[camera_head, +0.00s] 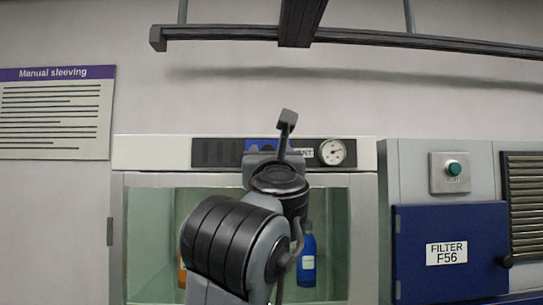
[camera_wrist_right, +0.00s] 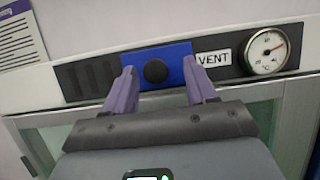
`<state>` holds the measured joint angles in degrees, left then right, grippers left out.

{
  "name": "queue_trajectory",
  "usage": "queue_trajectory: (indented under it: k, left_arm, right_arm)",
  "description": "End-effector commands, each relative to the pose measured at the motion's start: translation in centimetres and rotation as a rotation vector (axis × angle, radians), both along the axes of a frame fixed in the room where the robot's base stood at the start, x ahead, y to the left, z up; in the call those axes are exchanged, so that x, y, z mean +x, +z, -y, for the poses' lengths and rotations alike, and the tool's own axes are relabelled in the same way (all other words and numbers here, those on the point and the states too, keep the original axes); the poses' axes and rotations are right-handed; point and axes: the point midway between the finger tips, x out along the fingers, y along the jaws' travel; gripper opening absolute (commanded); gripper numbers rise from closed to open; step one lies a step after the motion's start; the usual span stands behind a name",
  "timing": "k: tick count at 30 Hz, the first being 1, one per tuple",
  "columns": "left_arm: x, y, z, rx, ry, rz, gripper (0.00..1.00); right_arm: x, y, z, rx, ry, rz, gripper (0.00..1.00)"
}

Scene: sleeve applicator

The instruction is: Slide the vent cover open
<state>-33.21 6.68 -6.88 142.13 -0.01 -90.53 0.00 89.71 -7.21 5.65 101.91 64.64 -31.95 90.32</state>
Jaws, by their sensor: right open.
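The vent cover is a blue plate (camera_wrist_right: 176,66) with a round black knob (camera_wrist_right: 155,71), set in a dark strip along the top of a pale cabinet. In the head view a part of the blue plate (camera_head: 254,145) shows behind my right arm. My right gripper (camera_wrist_right: 159,70) is open, with its two purple fingers apart on either side of the knob. The knob appears between the fingertips; I cannot tell whether either finger touches the plate. My left gripper is not in view.
Dark vent slots (camera_wrist_right: 90,77) lie left of the plate. A VENT label (camera_wrist_right: 213,58) and a round gauge (camera_wrist_right: 265,51) are to its right. Below is a glass-fronted cabinet holding a blue bottle (camera_head: 307,262). A blue filter door (camera_head: 450,225) stands at the right.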

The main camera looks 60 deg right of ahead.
Motion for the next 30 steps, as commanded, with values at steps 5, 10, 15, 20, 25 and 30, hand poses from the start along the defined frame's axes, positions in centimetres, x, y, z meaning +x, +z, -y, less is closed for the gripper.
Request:
queue_trajectory:
  k: [5,10,15,20,25,30]
  left_arm:
    - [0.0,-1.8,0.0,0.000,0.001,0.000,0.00]
    - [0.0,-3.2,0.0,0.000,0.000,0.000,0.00]
    - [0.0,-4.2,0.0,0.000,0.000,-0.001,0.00]
    - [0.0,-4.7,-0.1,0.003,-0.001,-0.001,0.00]
    - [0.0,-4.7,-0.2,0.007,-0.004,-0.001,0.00]
    - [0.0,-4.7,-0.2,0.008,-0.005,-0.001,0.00]
  right_arm:
    - [-1.5,-1.4,-2.1,0.001,0.005,0.005,0.56]
    - [-3.2,-2.6,-4.3,0.000,0.004,0.006,0.56]
    - [-4.5,-3.4,-6.1,0.000,0.002,0.004,0.56]
    - [-5.3,-3.8,-7.0,0.001,0.000,0.003,0.56]
    - [-5.6,-3.8,-7.3,0.000,-0.001,0.002,0.56]
    - [-5.5,-3.8,-7.3,0.000,-0.001,0.002,0.56]
